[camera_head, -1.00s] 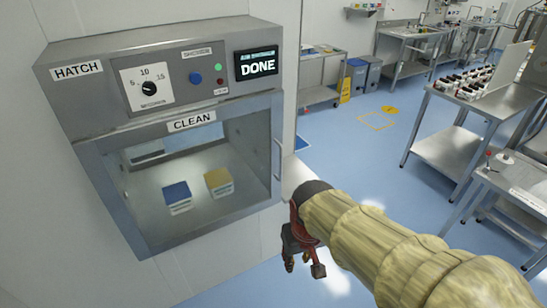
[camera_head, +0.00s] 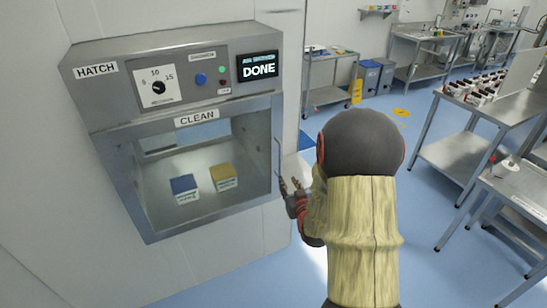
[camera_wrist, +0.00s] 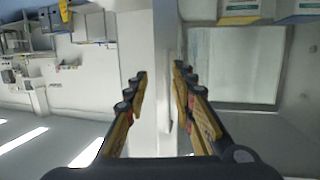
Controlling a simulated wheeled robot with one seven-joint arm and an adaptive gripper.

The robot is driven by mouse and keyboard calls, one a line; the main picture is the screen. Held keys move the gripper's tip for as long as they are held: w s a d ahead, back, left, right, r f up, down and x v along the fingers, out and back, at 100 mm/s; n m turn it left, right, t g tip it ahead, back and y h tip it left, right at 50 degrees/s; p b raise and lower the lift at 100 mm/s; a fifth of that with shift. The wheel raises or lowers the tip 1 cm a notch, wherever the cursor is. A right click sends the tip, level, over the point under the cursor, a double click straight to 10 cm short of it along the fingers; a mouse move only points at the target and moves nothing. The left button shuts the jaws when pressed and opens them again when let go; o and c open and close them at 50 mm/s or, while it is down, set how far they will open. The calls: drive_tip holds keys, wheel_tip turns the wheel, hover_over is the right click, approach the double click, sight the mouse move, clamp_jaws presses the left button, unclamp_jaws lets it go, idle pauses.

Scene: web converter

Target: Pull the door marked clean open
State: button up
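The door marked CLEAN (camera_head: 150,215) is the clear front panel of the steel hatch, and it looks shut. Its label (camera_head: 197,118) sits above it. A thin upright handle (camera_head: 279,155) runs along the door's right edge. My gripper (camera_head: 290,184) is at the lower end of this handle, from the right. In the wrist view my gripper (camera_wrist: 163,85) is open, its two fingers apart, with a pale upright strip and what looks like the handle (camera_wrist: 168,110) between them. I cannot tell whether a finger touches the handle.
Behind the door stand a blue-topped box (camera_head: 185,188) and a yellow-topped box (camera_head: 223,177). The hatch display (camera_head: 257,67) reads DONE. A steel cart (camera_head: 330,93) and a bench with bottles (camera_head: 462,150) stand to the right.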

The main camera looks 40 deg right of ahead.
sight(280, 156)
wheel_tip(280, 156, up, 6)
drive_tip(key=w+r+t, duration=0.1)
drive_tip(key=w+t, duration=0.1)
drive_tip(key=t, duration=0.1)
drive_tip(key=shift+h, duration=0.3)
drive_tip(key=x, duration=0.7)
drive_tip(key=shift+f, duration=0.35)
drive_tip(key=shift+s, duration=0.1)
drive_tip(key=shift+c, duration=1.3)
clamp_jaws()
